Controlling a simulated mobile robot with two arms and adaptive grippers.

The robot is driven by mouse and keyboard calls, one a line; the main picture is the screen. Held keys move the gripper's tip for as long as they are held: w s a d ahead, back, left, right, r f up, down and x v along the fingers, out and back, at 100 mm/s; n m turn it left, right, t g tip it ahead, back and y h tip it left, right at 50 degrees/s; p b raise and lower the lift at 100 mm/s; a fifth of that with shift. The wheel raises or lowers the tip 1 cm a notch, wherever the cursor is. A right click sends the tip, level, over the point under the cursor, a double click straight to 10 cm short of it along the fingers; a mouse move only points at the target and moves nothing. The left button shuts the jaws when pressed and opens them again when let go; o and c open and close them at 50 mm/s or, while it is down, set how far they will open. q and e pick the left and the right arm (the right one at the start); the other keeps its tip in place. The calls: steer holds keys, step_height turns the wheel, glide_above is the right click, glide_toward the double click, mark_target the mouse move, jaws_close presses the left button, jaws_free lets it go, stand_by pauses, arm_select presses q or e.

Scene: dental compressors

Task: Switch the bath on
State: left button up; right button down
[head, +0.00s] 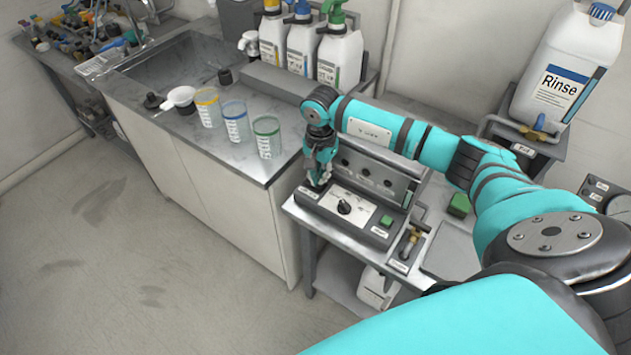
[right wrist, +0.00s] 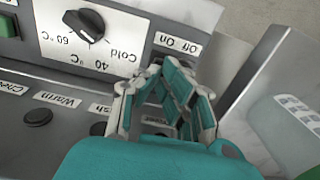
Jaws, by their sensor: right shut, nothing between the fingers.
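The bath's control unit (head: 348,209) stands on the steel bench, with a white dial plate and black knob. In the right wrist view the dial plate (right wrist: 60,42) shows upside down, marked Cold, 40 °C and 60 °C. An "Off On" label (right wrist: 178,43) lies beside it; the switch itself is hidden, probably by my fingers. My right gripper (head: 318,180) is shut and empty, pointing down at the left end of the panel. In the right wrist view its fingers (right wrist: 168,95) overlap the panel close to that label. I cannot tell whether they touch it. My left gripper is not in view.
Three clear beakers (head: 237,122) stand on the counter at left, with pump bottles (head: 340,55) behind. A Rinse jug (head: 565,75) stands at upper right. The floor at left is clear.

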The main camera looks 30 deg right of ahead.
steer(key=shift+f+b, duration=0.45)
steer(key=shift+f, duration=0.1)
steer(key=shift+r, duration=0.2)
steer(key=shift+r+p, duration=1.9)
steer(key=shift+r, duration=1.5)
